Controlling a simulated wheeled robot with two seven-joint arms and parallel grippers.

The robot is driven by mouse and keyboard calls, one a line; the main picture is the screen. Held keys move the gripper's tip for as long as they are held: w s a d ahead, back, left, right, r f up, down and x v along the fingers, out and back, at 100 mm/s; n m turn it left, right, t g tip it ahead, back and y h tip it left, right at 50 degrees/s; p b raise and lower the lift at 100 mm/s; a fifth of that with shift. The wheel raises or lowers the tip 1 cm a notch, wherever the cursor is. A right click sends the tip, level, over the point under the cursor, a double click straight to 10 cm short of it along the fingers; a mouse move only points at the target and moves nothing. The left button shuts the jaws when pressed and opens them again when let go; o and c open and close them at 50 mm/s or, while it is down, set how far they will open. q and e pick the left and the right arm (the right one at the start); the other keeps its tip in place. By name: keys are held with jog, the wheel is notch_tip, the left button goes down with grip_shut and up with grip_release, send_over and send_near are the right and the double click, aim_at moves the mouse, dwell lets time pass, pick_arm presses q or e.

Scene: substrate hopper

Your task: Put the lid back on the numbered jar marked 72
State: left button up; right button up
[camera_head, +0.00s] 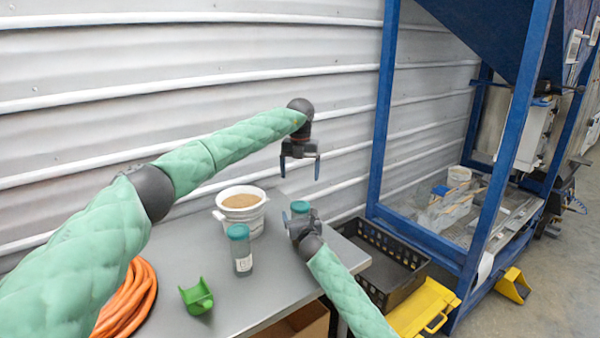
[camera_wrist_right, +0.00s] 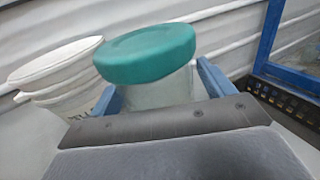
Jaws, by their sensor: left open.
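A jar with a teal lid (camera_head: 300,206) stands at my right gripper (camera_head: 303,228), mostly hidden by it. In the right wrist view its lid (camera_wrist_right: 147,52) looks tilted and offset to the left over the jar's pale body (camera_wrist_right: 162,90); I cannot tell whether it is seated. The right gripper's blue fingers stand either side of that body; I cannot tell whether they press on it. Another teal-lidded jar (camera_head: 240,250) stands upright with a white label, too small to read. My left gripper (camera_head: 300,168) is open and empty, fingers down, above the jars.
A white bucket (camera_head: 240,222) of brown material stands behind the jars on the grey table (camera_head: 230,308). A green scoop-like piece (camera_head: 197,297) and an orange coiled hose (camera_head: 128,300) lie at the left front. A black crate (camera_head: 390,300) and blue frame (camera_head: 385,120) are right.

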jog(key=b+v, duration=0.2)
jog(key=v, duration=0.5)
jog(key=shift+s, duration=0.4)
jog(key=shift+d, duration=0.15)
